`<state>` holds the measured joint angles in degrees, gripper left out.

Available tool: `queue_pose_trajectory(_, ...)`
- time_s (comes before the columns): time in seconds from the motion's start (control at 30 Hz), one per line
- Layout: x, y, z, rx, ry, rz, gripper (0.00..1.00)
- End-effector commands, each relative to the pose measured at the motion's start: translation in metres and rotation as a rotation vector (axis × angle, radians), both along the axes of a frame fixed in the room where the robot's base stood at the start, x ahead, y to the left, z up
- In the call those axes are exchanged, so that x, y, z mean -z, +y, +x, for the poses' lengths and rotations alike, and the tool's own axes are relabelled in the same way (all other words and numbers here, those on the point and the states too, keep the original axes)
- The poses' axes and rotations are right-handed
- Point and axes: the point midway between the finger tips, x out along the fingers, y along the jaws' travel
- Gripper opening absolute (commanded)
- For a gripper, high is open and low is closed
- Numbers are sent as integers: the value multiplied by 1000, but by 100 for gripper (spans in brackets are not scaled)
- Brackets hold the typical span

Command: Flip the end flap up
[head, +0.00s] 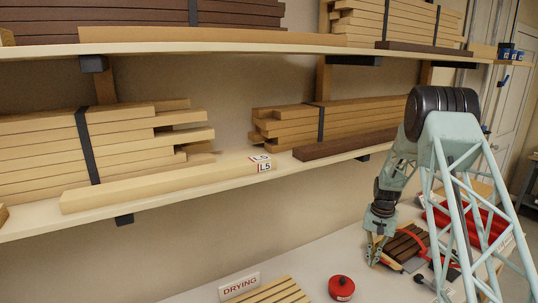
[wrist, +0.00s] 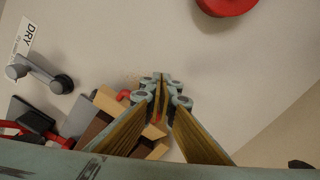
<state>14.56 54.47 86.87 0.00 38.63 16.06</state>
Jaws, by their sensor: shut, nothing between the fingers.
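I cannot make out the end flap with certainty in either view. My gripper (head: 374,252) points down at the bench, beside a small stack of dark and light wooden strips (head: 405,246). In the wrist view my gripper (wrist: 160,82) has its fingers together with nothing visible between them. Wooden pieces (wrist: 108,102) show beside and partly behind the fingers there. A grey crank-like handle with a black knob (wrist: 62,84) lies to the left in the wrist view. My arm hides part of the bench's right side in the head view.
A round red object (head: 341,288) and a DRYING sign (head: 238,286) stand on the pale bench, with light slats (head: 270,292) near the sign. A red bin (head: 484,222) is behind my arm. Shelves of timber (head: 240,182) run along the wall above.

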Motion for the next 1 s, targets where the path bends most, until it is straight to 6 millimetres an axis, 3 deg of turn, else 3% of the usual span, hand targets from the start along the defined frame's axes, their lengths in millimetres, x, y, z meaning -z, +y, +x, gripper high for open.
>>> queue_pose_trajectory(1.0, -4, -20, 12, 0, -1, -1, 0)
